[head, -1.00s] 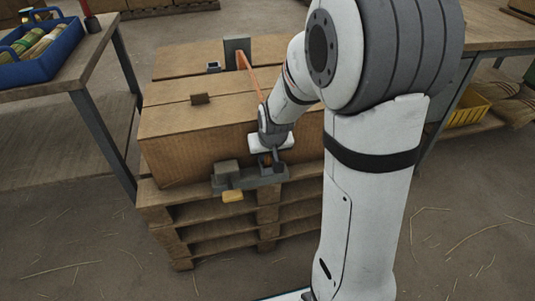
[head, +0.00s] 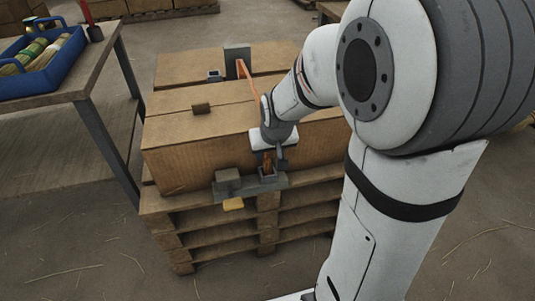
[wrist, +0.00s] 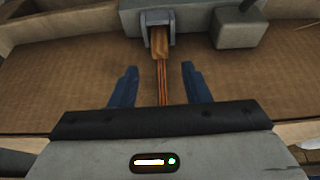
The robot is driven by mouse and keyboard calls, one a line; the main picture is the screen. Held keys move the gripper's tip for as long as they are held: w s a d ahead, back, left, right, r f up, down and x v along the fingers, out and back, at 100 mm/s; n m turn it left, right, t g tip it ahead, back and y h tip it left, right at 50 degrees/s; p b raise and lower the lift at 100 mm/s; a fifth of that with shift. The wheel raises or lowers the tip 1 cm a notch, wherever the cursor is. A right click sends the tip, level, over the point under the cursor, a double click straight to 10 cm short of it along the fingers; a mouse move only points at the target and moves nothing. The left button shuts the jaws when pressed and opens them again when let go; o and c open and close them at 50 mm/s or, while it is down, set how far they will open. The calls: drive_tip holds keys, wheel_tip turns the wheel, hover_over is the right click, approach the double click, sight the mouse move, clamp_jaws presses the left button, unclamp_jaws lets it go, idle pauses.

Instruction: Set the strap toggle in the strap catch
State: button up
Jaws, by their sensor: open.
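The strap toggle (wrist: 160,42) is a brown-orange piece on the end of the orange strap (wrist: 163,84). In the wrist view it sits between the side walls of the grey strap catch (wrist: 147,18). How deep it is seated I cannot tell. The toggle also shows in the head view (head: 268,163) at the catch (head: 268,182), on the front of the cardboard box. My gripper (wrist: 156,86) is open, with its blue fingers on either side of the strap and apart from it. The fingertips are just short of the toggle.
The box (head: 200,155) lies on a wooden pallet (head: 205,222). A bench with a blue tray (head: 45,65) stands at left. The floor in front is clear.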

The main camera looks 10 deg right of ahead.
drive_tip(key=s+r+g, duration=0.1)
drive_tip(key=s+r, duration=0.1)
drive_tip(key=s, duration=0.7)
drive_tip(key=s+r+g, duration=0.2)
drive_tip(key=s+r, duration=0.1)
drive_tip(key=s, duration=0.6)
drive_tip(key=shift+r+p, duration=0.3)
drive_tip(key=shift+p, duration=0.15)
drive_tip(key=shift+a, duration=0.1)
wheel_tip(320, 180, up, 30)
drive_tip(key=t+p, duration=0.1)
drive_tip(key=p, duration=2.6)
drive_tip(key=shift+s, duration=0.15)
drive_tip(key=shift+f, duration=0.15)
drive_tip(key=shift+c, duration=0.4)
